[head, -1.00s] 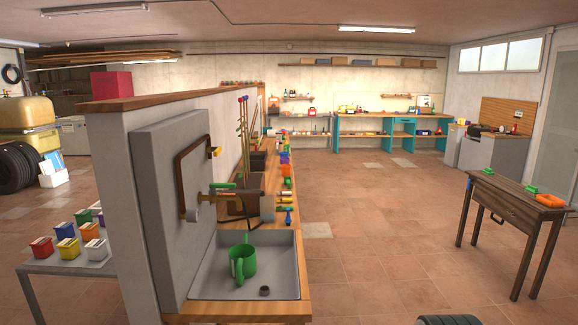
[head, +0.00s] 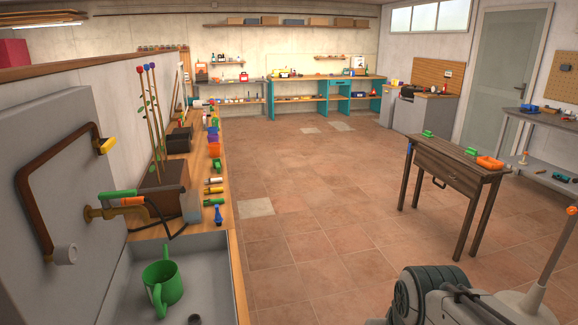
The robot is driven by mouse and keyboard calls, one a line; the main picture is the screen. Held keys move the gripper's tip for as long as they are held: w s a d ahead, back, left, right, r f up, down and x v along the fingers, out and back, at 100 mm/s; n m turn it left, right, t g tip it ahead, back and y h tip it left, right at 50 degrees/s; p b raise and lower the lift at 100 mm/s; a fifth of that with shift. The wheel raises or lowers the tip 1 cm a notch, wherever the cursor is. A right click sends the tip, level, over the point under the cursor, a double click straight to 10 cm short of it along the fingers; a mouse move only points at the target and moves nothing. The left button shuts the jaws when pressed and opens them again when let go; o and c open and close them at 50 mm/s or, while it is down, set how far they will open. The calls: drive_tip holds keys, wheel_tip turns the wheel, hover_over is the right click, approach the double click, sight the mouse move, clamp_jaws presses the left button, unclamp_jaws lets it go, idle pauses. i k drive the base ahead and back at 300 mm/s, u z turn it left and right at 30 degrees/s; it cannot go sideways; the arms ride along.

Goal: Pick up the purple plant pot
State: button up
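A small purple pot (head: 213,138) stands on the long wooden bench in the head view, left of centre and some way off. It is among a row of small coloured items, just behind an orange pot (head: 214,149). It is small in the picture, so its details are hard to tell. A grey and dark ridged part, which looks like my arm, shows at the bottom right. My gripper's fingers are not in view. Nothing of mine is near the purple pot.
The wooden bench (head: 226,233) runs along the left, with a sink and green watering can (head: 163,285) in front. A dark wooden table (head: 456,171) is at right. The tiled floor (head: 320,200) between is clear.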

sight(212, 138)
drive_tip(key=z, duration=0.3)
drive_tip(key=i, duration=3.55)
drive_tip(key=u, duration=0.35)
drive_tip(key=i, duration=1.65)
drive_tip(key=u, duration=1.65)
drive_tip(key=i, duration=1.35)
drive_tip(key=u, duration=0.75)
